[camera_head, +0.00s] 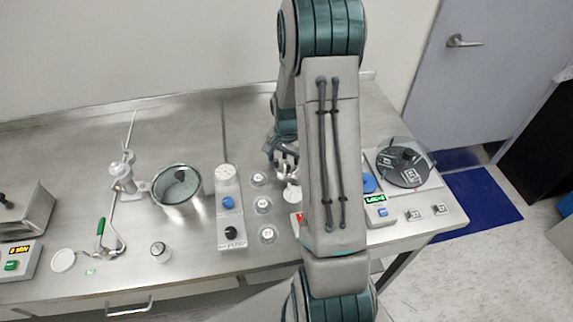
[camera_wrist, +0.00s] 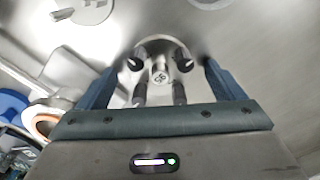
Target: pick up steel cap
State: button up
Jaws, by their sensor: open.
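My gripper (camera_wrist: 160,66) is open in the wrist view, its two fingers apart with dark tips. A round, shiny steel piece with a small dark mark, which looks like the steel cap (camera_wrist: 160,77), lies between and below the fingertips; I cannot tell whether they touch it. In the head view my gripper (camera_head: 284,160) is low over the bench, partly hidden by my arm. A small pale round piece (camera_head: 292,194) shows just in front of it; I cannot tell if it is the same cap.
On the steel bench, several small round pieces (camera_head: 263,205) stand left of my gripper, beside a grey panel with knobs (camera_head: 229,205). A steel pot (camera_head: 178,193) and small jar (camera_head: 160,252) are farther left. A dark round device (camera_head: 404,166) is at right.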

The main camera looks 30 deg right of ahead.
jog(key=c, duration=1.1)
